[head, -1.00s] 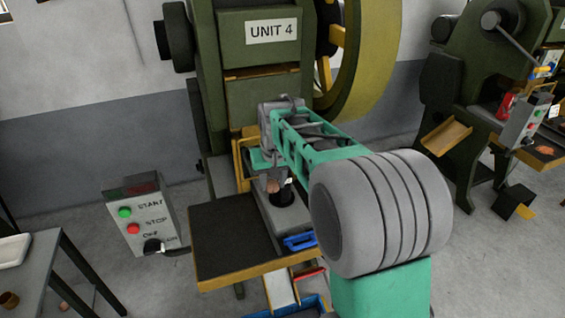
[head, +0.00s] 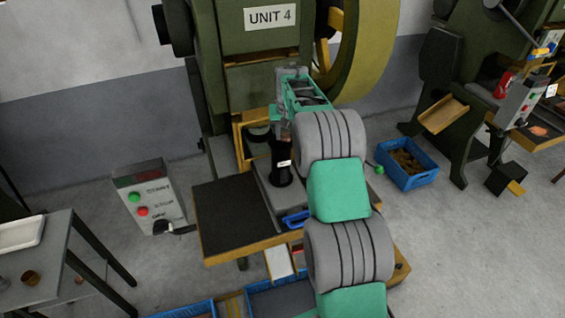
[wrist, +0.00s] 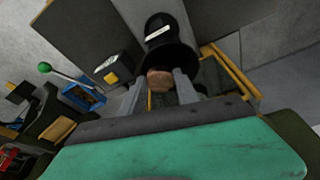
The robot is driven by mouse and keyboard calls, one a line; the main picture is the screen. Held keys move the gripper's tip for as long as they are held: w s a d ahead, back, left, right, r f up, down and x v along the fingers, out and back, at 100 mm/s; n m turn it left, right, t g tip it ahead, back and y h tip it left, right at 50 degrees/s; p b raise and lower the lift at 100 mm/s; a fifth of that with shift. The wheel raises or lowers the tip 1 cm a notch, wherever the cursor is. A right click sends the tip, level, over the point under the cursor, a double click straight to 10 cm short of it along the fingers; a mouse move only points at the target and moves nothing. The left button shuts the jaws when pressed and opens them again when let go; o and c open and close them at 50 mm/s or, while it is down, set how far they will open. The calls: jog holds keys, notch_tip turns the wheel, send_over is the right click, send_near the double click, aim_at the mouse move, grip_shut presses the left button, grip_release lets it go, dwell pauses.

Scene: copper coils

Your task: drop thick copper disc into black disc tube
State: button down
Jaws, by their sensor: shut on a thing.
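The thick copper disc (wrist: 160,80) is between my gripper's two grey fingers (wrist: 159,86) in the wrist view, and my gripper is shut on it. The black disc tube (head: 281,165), with a white label, stands upright on the press bed in the head view. It also shows in the wrist view (wrist: 165,40), just beyond the disc. In the head view my gripper is by the tube's upper end, partly hidden by my arm. I cannot tell whether the disc is over the tube's mouth or beside it.
The green press labelled UNIT 4 (head: 262,45) stands behind the tube, with a yellow frame (head: 239,145) close by. A dark-topped table (head: 230,215) is in front. A START/STOP control box (head: 150,197) stands left. A blue crate (head: 408,178) is on the floor at right.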

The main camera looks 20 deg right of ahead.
jog(key=shift+f, duration=0.2)
jog(key=c, duration=0.8)
grip_release()
jog(key=shift+c, duration=0.2)
jog(key=b+v, duration=0.1)
jog(key=v, duration=0.6)
jog(key=shift+s+r+b, duration=0.15)
jog(key=shift+r+b, duration=0.2)
